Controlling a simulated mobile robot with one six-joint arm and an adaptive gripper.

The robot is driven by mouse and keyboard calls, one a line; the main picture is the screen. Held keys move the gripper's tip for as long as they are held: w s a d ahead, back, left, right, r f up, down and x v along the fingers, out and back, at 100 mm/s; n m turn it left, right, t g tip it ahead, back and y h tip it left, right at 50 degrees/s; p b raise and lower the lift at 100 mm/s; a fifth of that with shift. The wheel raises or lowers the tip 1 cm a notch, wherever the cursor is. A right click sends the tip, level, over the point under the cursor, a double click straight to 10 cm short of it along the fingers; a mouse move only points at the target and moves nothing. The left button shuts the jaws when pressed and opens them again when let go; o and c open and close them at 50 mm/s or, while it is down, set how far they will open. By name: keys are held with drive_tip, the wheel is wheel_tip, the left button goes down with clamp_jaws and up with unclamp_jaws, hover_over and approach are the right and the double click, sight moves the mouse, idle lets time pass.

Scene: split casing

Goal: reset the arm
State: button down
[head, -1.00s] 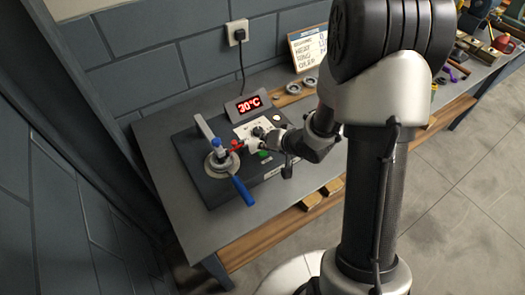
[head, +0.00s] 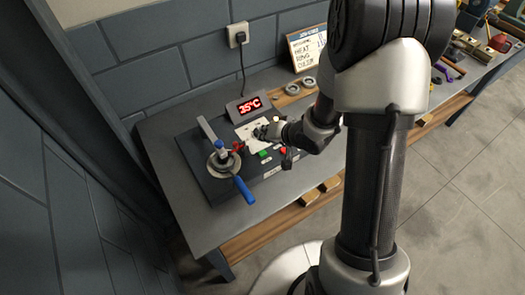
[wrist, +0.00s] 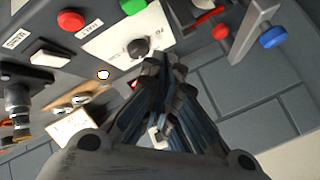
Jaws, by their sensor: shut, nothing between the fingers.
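My gripper (wrist: 165,85) shows in the wrist view with its dark fingers together and nothing between them. The box's display (head: 249,104) reads 35°C. A blue-handled lever (head: 243,190) and a round metal seat (head: 222,162) are on the left of the box, apart from my gripper.
A green button (head: 264,154) and a red button (wrist: 71,20) are on the box near my arm. A metal upright with a blue knob (wrist: 272,37) stands close by. A whiteboard sign (head: 308,48) and metal rings (head: 308,82) are at the back. Tools lie on the right bench.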

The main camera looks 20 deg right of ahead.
idle(0.6)
drive_tip(key=s+d+r+n+g+h+b, duration=0.1)
drive_tip(key=s+d+r+h, duration=0.25)
drive_tip(key=r, duration=0.45)
drive_tip(key=s+d+r+n+h+b, duration=0.1)
drive_tip(key=s+d+r+h, duration=0.1)
drive_tip(key=s+r, duration=0.4)
drive_tip(key=s+a+r+n+g+y+b, duration=0.1)
drive_tip(key=s+a+r, duration=0.1)
drive_tip(key=s, duration=0.7)
drive_tip(key=s+a+r+n+g, duration=0.1)
drive_tip(key=s+a+r, duration=0.2)
drive_tip(key=s, duration=0.6)
drive_tip(key=shift+s+a+g+y+b, duration=0.2)
drive_tip(key=shift+a+g+y+b, duration=0.2)
drive_tip(key=shift+a, duration=0.25)
